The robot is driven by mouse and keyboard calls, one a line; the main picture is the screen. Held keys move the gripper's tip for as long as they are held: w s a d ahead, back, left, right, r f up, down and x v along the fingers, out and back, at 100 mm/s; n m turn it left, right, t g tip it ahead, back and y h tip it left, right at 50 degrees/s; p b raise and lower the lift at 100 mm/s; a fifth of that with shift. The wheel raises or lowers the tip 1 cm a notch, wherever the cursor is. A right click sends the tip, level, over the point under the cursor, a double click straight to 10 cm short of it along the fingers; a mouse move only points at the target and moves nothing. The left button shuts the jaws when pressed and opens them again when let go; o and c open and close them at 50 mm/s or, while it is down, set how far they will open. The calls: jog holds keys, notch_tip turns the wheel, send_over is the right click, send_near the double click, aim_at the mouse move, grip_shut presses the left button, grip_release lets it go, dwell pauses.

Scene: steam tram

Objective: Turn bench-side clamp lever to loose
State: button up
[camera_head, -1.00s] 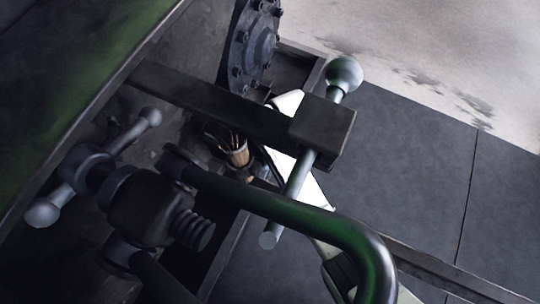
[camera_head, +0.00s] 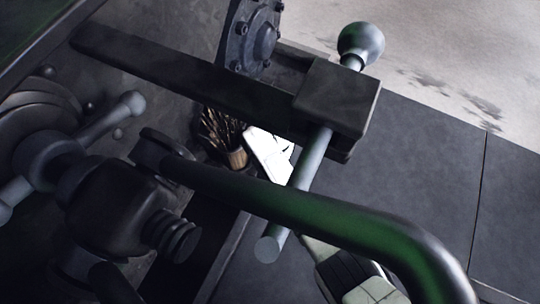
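A pale grey bar with a ball end (camera_head: 312,158) passes through a dark block at the end of a flat arm, at the upper right. A second ball-ended lever (camera_head: 108,118) sits on a round hub at the left, beside a threaded screw. No label shows which is the bench-side clamp lever. White parts of my arm (camera_head: 375,292) show at the lower centre, behind a thick curved pipe. A white piece (camera_head: 266,150), probably the end of my arm, lies beyond the bar. Its fingers cannot be made out, and no contact with either lever is visible.
The thick green-black pipe (camera_head: 300,208) crosses the foreground and hides part of my arm. The flat dark arm (camera_head: 190,82) spans above it. A bolted flange (camera_head: 250,38) and a brush (camera_head: 225,140) are behind. Dark floor panels (camera_head: 420,180) on the right look clear.

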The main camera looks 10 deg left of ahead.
grip_shut()
dwell(0.3)
jog(key=shift+r, duration=0.1)
